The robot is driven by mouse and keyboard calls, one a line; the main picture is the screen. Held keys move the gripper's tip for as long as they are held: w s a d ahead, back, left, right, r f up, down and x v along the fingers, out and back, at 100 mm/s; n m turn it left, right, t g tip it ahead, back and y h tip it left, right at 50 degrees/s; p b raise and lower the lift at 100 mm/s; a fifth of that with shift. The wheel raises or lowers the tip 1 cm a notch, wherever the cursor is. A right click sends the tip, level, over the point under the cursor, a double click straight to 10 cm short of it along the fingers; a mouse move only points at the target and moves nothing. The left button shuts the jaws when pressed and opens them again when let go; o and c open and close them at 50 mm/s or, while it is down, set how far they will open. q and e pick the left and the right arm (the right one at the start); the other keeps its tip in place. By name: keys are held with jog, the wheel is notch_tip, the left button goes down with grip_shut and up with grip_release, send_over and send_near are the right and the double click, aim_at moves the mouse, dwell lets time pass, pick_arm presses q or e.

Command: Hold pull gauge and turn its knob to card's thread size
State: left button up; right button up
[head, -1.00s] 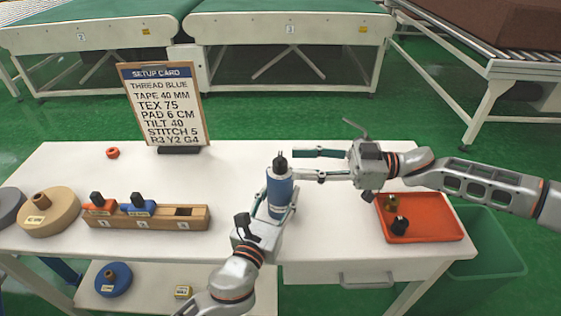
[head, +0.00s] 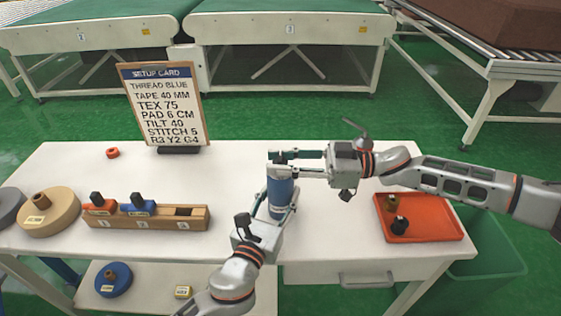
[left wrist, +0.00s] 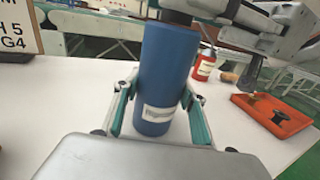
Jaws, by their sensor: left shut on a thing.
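The pull gauge (head: 279,196) is a blue upright cylinder near the middle of the table's front. My left gripper (head: 276,207) is shut around its body; the left wrist view shows a finger on each side of the blue cylinder (left wrist: 163,75) and a pale label too blurred to read. My right gripper (head: 283,162) is at the gauge's dark top, with its fingers on either side of the knob; whether they touch it I cannot tell. The knob's setting is not readable.
A wooden block (head: 190,225) with numbered slots holds a red and a blue item. An orange tray (head: 435,233) with small spools is at the right. The left wrist view shows a red bottle (left wrist: 205,66) behind the gauge. Tan spool (head: 62,219) at far left.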

jog(key=shift+s+m+t, duration=0.15)
jog(key=shift+m+t, duration=0.15)
jog(key=shift+t, duration=0.1)
jog(key=m+t, duration=0.1)
jog(key=t, duration=0.1)
jog(key=m+t+h, duration=0.1)
jog(key=t, duration=0.1)
jog(key=shift+s+a+m, duration=0.15)
jog(key=shift+m, duration=0.15)
jog(key=m+t+h, duration=0.1)
jog(key=t, duration=0.1)
jog(key=m+t+h, duration=0.1)
jog(key=m+t, duration=0.1)
jog(key=t, duration=0.1)
jog(key=shift+s+a+m, duration=0.1)
jog(key=shift+a+m, duration=0.1)
jog(key=shift+m, duration=0.1)
jog(key=m+t+h, duration=0.3)
jog(key=t+h, duration=0.1)
jog(key=shift+r, duration=0.15)
jog(key=shift+w+d+m+t+h, duration=0.1)
jog(key=shift+w+m+t+h, duration=0.1)
jog(key=shift+m+t+h, duration=0.7)
jog(key=shift+m+h, duration=0.3)
jog(key=shift+h, duration=0.2)
jog(key=shift+w+d+h, duration=0.1)
jog(key=shift+d+h, duration=0.05)
jog(key=shift+h, duration=0.15)
